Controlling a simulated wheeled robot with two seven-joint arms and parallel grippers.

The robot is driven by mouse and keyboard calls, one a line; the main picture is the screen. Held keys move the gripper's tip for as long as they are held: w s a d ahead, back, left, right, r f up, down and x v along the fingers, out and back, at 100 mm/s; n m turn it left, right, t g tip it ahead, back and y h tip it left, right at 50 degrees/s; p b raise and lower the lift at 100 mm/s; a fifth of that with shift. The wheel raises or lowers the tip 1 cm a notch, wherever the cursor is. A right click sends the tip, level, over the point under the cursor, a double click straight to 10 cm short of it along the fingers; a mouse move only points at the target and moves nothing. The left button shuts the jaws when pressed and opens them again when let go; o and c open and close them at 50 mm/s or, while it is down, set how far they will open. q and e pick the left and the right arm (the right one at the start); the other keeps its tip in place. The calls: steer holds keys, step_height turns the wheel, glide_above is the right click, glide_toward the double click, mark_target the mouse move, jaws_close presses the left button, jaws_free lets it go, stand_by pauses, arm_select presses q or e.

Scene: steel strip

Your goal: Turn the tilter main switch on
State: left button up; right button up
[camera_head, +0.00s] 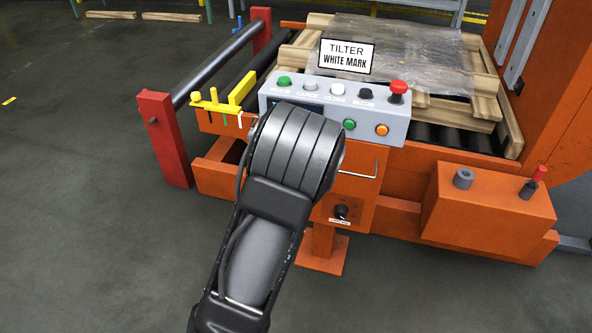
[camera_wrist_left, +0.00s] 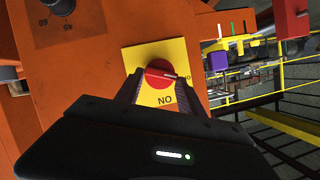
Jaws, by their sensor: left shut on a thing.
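The tilter main switch is a red round knob (camera_wrist_left: 158,71) on a yellow plate (camera_wrist_left: 131,57) fixed to an orange panel in the left wrist view. A light pointer line on the knob points to the right. The letters "NO" show on the plate below the knob, and part of another label shows at its right. My left gripper (camera_wrist_left: 160,82) is shut on the red knob, one finger at each side. In the head view my left arm hides the gripper and the switch. My right gripper is in neither view.
A grey control box (camera_head: 338,107) with buttons and a red emergency stop (camera_head: 398,90) stands behind my arm, under a "TILTER WHITE MARK" sign (camera_head: 346,57). A black selector knob (camera_head: 341,211) is on the orange post. Open floor (camera_head: 80,240) lies at the left.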

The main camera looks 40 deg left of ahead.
arm_select(q)
steer(key=shift+w+d+f+m+t+y+b, duration=0.1)
steer(key=shift+d+f+m+t+y+b, duration=0.15)
steer(key=shift+m+y, duration=1.05)
steer(key=shift+s+d+f+m+t+y+b, duration=0.15)
steer(key=shift+f+m+y, duration=0.25)
steer(key=shift+m, duration=1.7)
steer(key=shift+w+d+f+m+t+y+b, duration=0.2)
steer(key=shift+m+y, duration=0.7)
steer(key=shift+m, duration=0.8)
steer(key=shift+a, duration=0.15)
steer(key=o, duration=1.4)
steer(key=shift+c, duration=0.2)
steer(key=p+v, duration=0.1)
steer(key=v, duration=0.7)
steer(key=shift+f, duration=0.1)
